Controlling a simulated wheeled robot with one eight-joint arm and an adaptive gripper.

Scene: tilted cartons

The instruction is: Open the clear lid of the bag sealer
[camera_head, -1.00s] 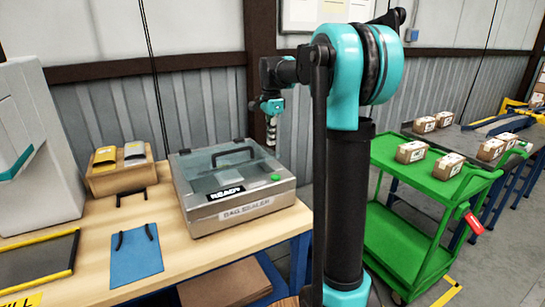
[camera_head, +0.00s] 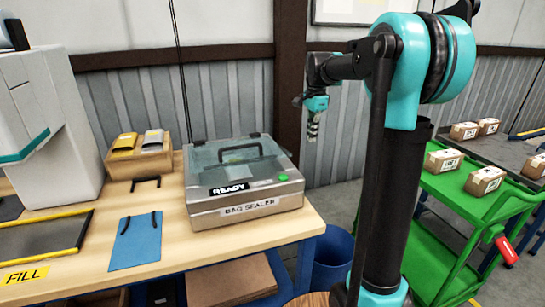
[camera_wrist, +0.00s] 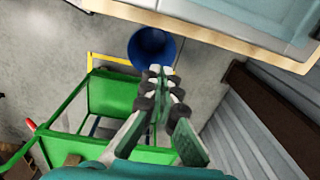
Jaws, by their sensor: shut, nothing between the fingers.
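The bag sealer (camera_head: 245,207) is a grey box on the wooden table, labelled BAG SEALER and READY. Its clear lid (camera_head: 213,164) lies closed on top, with a dark handle (camera_head: 240,150) across it. My gripper (camera_head: 312,137) hangs in the air to the right of the sealer, apart from it, pointing down. In the wrist view my gripper (camera_wrist: 157,75) is shut and empty, with its fingertips together. A corner of the sealer (camera_wrist: 275,18) shows at the top right of the wrist view.
A blue bin (camera_head: 333,258) stands on the floor right of the table (camera_head: 100,255). A green cart (camera_head: 440,230) with cartons is at the right. A blue bag (camera_head: 136,242) and a wooden holder (camera_head: 138,163) lie left of the sealer. A corrugated wall is behind.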

